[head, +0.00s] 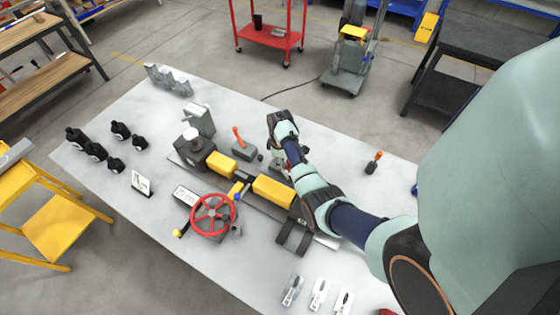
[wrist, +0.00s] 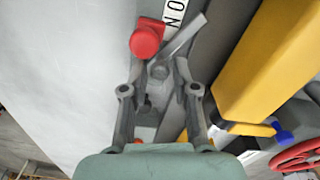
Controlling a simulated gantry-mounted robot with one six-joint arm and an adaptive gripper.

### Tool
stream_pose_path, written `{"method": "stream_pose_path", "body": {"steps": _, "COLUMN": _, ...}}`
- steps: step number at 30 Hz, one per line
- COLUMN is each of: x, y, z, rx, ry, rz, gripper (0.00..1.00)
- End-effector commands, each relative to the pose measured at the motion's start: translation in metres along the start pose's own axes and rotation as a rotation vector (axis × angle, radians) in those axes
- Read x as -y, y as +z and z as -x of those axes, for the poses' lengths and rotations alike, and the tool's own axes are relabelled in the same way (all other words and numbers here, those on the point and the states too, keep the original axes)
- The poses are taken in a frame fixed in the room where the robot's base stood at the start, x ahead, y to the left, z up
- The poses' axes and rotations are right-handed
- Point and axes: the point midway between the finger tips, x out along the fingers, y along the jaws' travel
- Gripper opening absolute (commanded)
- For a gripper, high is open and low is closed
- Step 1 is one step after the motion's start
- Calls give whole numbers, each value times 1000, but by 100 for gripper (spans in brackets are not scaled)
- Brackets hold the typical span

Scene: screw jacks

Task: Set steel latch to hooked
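A grey steel latch lever (wrist: 184,36) shows in the wrist view. It is a flat bar slanting up to the right from a round grey pivot (wrist: 158,72). A red knob (wrist: 146,40) is just left of it. My gripper (wrist: 160,78) is open, with its two fingers apart on either side of the pivot area. I cannot tell whether either finger touches the latch. In the head view my arm hides most of the latch area and the fingertips. I cannot tell from these frames whether the latch is hooked.
A yellow bar (wrist: 268,58) runs close on the right of the fingers. A red handwheel (head: 212,214) stands on the table's near side. A block with an orange lever (head: 239,138) is left of my wrist. Black bottles (head: 94,150) stand at the far left.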

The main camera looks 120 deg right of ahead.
Motion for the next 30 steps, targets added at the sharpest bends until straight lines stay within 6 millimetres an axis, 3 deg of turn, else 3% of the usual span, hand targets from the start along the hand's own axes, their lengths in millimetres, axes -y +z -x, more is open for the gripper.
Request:
{"method": "stream_pose_path", "body": {"steps": 1, "x": 0, "y": 0, "z": 0, "rx": 0, "ry": 0, "rz": 0, "gripper": 15}}
{"method": "stream_pose_path", "body": {"steps": 4, "x": 0, "y": 0, "z": 0, "rx": 0, "ry": 0, "rz": 0, "gripper": 0}}
{"method": "stream_pose_path", "body": {"steps": 20, "x": 1, "y": -1, "z": 2, "rx": 0, "ry": 0, "rz": -31, "gripper": 0}}
{"method": "stream_pose_path", "body": {"steps": 30, "x": 6, "y": -8, "z": 4, "rx": 1, "ry": -1, "rz": -238, "gripper": 0}}
